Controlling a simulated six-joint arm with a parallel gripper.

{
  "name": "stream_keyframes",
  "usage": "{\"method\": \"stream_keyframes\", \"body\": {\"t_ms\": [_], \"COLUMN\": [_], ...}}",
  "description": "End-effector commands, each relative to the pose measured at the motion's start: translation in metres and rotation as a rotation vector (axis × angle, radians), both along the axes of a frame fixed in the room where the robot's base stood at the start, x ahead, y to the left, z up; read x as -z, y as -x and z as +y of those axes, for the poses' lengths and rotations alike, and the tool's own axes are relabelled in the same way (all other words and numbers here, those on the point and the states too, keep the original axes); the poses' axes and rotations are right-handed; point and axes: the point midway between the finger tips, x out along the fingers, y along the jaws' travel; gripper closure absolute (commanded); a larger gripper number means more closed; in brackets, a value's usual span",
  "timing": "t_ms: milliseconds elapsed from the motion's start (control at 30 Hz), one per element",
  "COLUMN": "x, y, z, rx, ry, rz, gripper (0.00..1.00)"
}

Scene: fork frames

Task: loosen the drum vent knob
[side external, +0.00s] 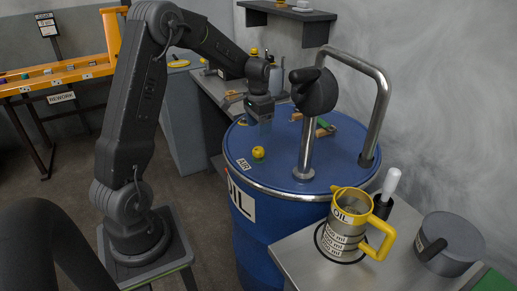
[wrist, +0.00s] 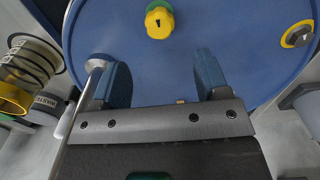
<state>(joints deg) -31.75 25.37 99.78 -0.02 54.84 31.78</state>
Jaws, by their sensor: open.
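The vent knob (side external: 258,153), small and yellow, stands on top of the blue drum (side external: 280,178) beside a label reading AIR. In the wrist view the yellow knob (wrist: 159,20) shows at the top middle, with a dark mark on its top and a green edge at its base. My gripper (side external: 263,118) is over the drum top, behind the knob in the side view. In the wrist view my gripper (wrist: 160,75) is open, with blue pads apart and nothing between them. The knob lies beyond the fingertips, apart from them.
A metal pump pipe with a black head (side external: 313,92) rises from the drum. A round cap with a yellow ring (wrist: 297,35) sits near the drum's edge. A jug marked OIL (side external: 346,226) and a dark round container (side external: 450,243) stand on the front bench.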

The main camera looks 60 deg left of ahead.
Motion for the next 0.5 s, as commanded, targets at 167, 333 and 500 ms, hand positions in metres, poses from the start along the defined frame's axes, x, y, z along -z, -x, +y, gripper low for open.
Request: {"method": "stream_keyframes", "body": {"t_ms": [167,333,500], "x": [0.04,0.067,0.083], "y": [0.001,0.001,0.0], "z": [-0.001,-0.001,-0.001], "rx": [0.0,0.0,0.0], "ry": [0.003,0.002,0.001], "rz": [0.005,0.003,0.001], "gripper": [0.32,0.32,0.32]}}
